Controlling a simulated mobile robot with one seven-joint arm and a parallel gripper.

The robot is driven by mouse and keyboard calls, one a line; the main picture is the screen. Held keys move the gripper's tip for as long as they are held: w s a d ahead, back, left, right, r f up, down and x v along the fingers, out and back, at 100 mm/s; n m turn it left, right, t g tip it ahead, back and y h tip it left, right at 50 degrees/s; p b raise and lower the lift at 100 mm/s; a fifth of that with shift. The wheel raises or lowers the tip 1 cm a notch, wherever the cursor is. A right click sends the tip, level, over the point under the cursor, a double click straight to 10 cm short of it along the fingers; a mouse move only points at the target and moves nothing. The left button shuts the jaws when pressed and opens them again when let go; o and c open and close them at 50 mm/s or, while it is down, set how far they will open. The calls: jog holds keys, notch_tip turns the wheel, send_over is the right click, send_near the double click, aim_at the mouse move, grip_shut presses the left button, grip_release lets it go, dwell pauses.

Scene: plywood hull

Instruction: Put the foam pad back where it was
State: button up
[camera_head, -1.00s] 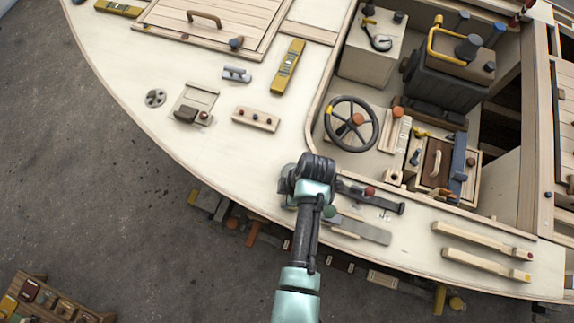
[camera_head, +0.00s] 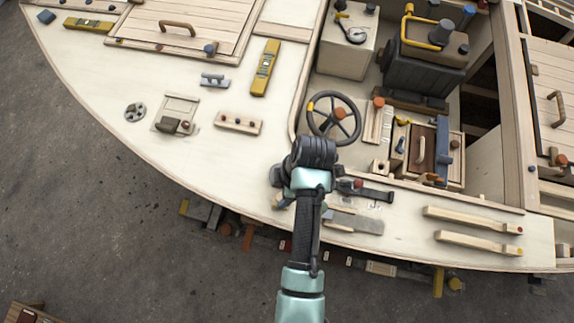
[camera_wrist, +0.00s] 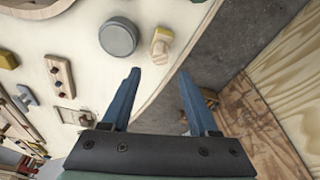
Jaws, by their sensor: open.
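I cannot pick out the foam pad for certain. In the head view my own arm hides the fingers.
In the wrist view, a grey round disc (camera_wrist: 117,38) and a yellow-topped wooden piece (camera_wrist: 162,45) are ahead of the fingers. The head view shows a steering wheel (camera_head: 333,118), a yellow level (camera_head: 265,67) and two wooden handles (camera_head: 472,220).

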jog(key=w+d+r+m+t+h, duration=0.1)
jog(key=w+r+m+t, duration=0.35)
jog(key=r, duration=0.85)
jog(key=w+r+m+t+h, duration=0.15)
jog(key=w+r+t, duration=0.5)
jog(key=r, duration=0.65)
jog(key=w+d+r+m+t, duration=0.1)
jog(key=w+r+m+t, duration=0.2)
jog(key=w+r, duration=0.75)
jog(key=s+a+r+m+t, duration=0.1)
jog(key=s+r+m+t, duration=0.15)
jog(key=r, duration=0.65)
jog(key=s+r+m+t, duration=0.1)
jog(key=s+r+t, duration=0.15)
jog(key=r, duration=0.65)
jog(key=s+a+r+m+t, duration=0.1)
jog(key=s+r+t, duration=0.3)
jog(key=r, duration=0.5)
jog(key=s+r+m+t, duration=0.4)
jog(key=s+r, duration=0.4)
jog(key=r, duration=0.1)
jog(key=shift+s+a, duration=0.25)
jog(key=shift+a, duration=0.1)
